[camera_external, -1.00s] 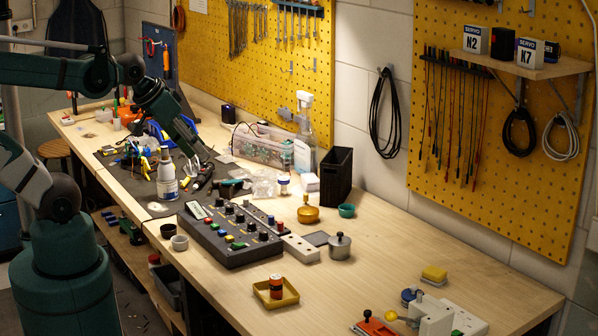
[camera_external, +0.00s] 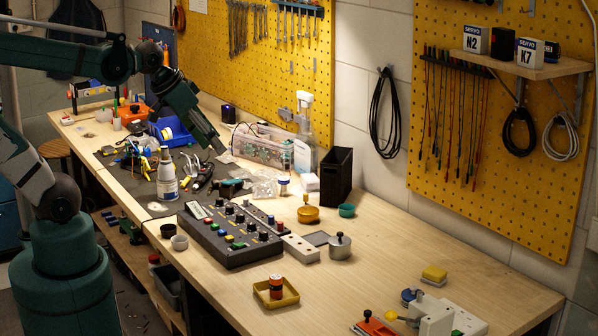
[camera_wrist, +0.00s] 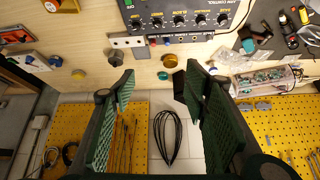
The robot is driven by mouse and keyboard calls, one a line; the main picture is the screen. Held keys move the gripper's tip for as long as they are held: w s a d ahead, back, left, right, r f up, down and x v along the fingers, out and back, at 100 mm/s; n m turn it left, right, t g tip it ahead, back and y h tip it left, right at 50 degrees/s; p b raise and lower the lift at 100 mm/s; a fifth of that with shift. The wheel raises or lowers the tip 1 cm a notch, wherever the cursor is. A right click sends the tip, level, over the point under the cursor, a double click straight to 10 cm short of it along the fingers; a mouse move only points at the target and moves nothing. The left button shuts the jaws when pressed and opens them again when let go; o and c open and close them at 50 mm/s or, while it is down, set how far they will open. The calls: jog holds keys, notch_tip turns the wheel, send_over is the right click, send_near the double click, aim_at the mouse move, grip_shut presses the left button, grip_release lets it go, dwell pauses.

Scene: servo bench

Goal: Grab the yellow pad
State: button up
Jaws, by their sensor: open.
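The yellow pad (camera_external: 434,275) lies flat on the right part of the bench, near the back edge, behind the white boxes. In the wrist view a small yellow patch (camera_wrist: 79,75) at the left looks like the same pad. My gripper (camera_external: 217,147) is over the far left part of the bench, well away from the pad, and points down and to the right. In the wrist view its two green-padded fingers (camera_wrist: 158,75) are spread apart with nothing between them.
A control box (camera_external: 230,232) stands mid-bench. Nearby are a brass dish (camera_external: 308,214), a lidded metal pot (camera_external: 340,246) and a tall black holder (camera_external: 336,175). A yellow tray (camera_external: 288,298) holds a small jar. Bare wood lies between the pot and the pad.

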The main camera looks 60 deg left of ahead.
jog(key=w+d+r+m+g+h, duration=0.1)
jog(key=w+d+m, duration=0.1)
jog(key=w+d, duration=0.35)
jog(key=w+d+r+m, duration=0.1)
jog(key=w+d+m, duration=0.15)
jog(key=w, duration=0.55)
jog(key=m+g+h, duration=0.3)
jog(key=m+g, duration=0.2)
jog(key=m, duration=0.5)
send_over(434, 270)
jog(key=a, duration=0.3)
notch_tip(434, 270, down, 24)
jog(key=shift+s+a+f+n, duration=0.1)
jog(key=shift+s+a+n, duration=0.05)
jog(key=shift+s+n, duration=0.15)
jog(key=shift+f, duration=0.1)
jog(key=shift+x, duration=1.2)
